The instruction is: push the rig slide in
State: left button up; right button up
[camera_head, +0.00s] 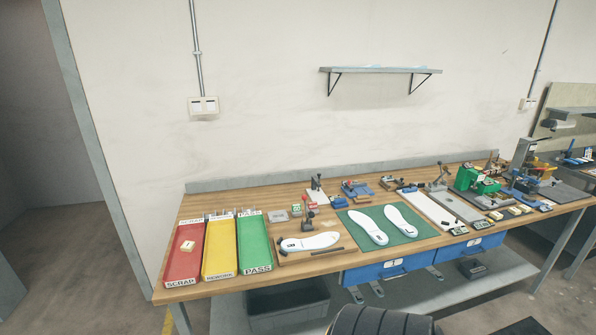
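Several small rigs stand along the wooden workbench (335,262). A green rig (470,180) is at the right of the bench. A grey flat fixture with an upright post (455,206) lies left of it, beside a long white plate (425,208). A blue fixture (357,191) stands near the back middle. A fixture with a dark post (306,215) stands behind a white insole (311,242) at the middle left. I cannot tell which part is the rig slide or how far in it sits. Neither of my grippers is in view.
Red (182,268), yellow (219,261) and green (255,256) trays fill the bench's left end. Two white insoles (368,228) (402,221) lie on a green mat (384,241). Blue drawers (388,270) hang under the front edge. A wall shelf (380,70) is above.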

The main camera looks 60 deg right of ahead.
aim_at(485, 202)
jog(key=z, duration=3.45)
jog(key=i+l+u, duration=0.25)
jog(key=i, duration=0.35)
jog(key=i+l+u, duration=0.2)
jog(key=i+l, duration=0.35)
jog(key=i+l+u, duration=0.25)
jog(key=i+l, duration=0.25)
jog(key=i+l+u, duration=0.2)
jog(key=i+l, duration=0.35)
jog(key=i+l+u, duration=0.25)
jog(key=i+l, duration=0.2)
jog(key=l, duration=0.4)
